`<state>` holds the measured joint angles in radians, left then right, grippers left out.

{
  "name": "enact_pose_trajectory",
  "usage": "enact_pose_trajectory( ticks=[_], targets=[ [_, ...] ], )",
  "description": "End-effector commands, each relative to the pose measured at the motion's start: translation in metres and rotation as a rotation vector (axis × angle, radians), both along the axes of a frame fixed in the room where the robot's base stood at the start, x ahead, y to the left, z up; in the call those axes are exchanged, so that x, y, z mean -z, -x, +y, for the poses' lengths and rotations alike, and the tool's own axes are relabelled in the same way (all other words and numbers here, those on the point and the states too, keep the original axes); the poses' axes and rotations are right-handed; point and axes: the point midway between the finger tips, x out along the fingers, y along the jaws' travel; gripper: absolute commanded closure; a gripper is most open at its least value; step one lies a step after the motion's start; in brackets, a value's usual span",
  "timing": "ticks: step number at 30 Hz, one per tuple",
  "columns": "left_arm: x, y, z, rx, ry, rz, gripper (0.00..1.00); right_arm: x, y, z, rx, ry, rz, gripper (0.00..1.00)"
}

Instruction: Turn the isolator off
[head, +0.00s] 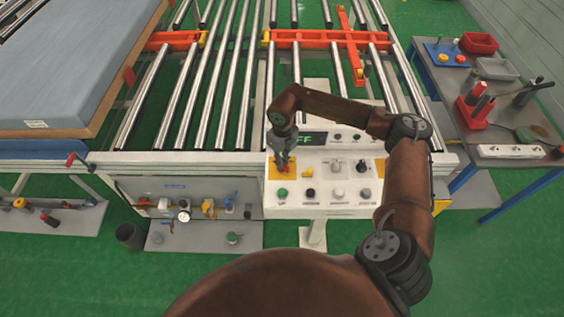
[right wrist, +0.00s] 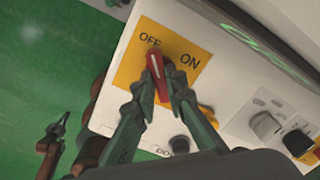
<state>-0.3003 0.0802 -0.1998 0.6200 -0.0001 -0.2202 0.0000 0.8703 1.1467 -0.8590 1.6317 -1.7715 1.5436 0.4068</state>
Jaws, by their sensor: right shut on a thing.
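The isolator is a red rotary handle (right wrist: 157,75) on a yellow plate (right wrist: 135,66) marked OFF and ON, at the left of the white control console (head: 233,213). My right gripper (right wrist: 161,92) is shut on the red handle, one finger on each side. The white line on the handle points up towards the OFF mark. In the head view my right gripper (head: 284,163) covers much of the yellow plate, and a green display (head: 305,139) behind it shows "FF", its left part hidden.
The console has several knobs and buttons, including a green button (head: 282,192) and a black knob (head: 310,193). The roller conveyor (head: 215,80) lies behind it. A blue mattress (head: 70,60) lies at left. A tool table (head: 480,110) stands at right.

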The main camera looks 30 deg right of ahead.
Motion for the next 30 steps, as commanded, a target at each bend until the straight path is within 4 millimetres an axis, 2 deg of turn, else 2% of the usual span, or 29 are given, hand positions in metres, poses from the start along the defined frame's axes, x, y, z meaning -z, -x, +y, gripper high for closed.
enact_pose_trajectory(
  ticks=[19, 20, 21, 27, 30],
  targets=[
    [0.0034, 0.0001, -0.0004, 0.0, 0.0, 0.0, 1.0, 0.0005, 0.0004, -0.0006, -0.053, 0.002, 0.001, 1.0],
    [0.0034, 0.0001, -0.0005, 0.0, 0.001, 0.0, 1.0, 0.0005, 0.0004, -0.0006, -0.053, 0.002, 0.001, 0.88],
    [0.0034, 0.0001, -0.0004, 0.0, 0.001, 0.0, 1.0, 0.0005, 0.0004, -0.0006, -0.053, 0.002, 0.001, 0.85],
    [0.0034, 0.0, -0.0005, 0.0, 0.001, 0.0, 1.0, 0.0003, 0.0002, -0.0004, -0.052, 0.001, 0.001, 0.71],
    [0.0034, 0.0, -0.0005, 0.0, 0.001, 0.0, 1.0, 0.0002, 0.0001, -0.0003, -0.052, 0.001, 0.001, 0.71]
  ],
)
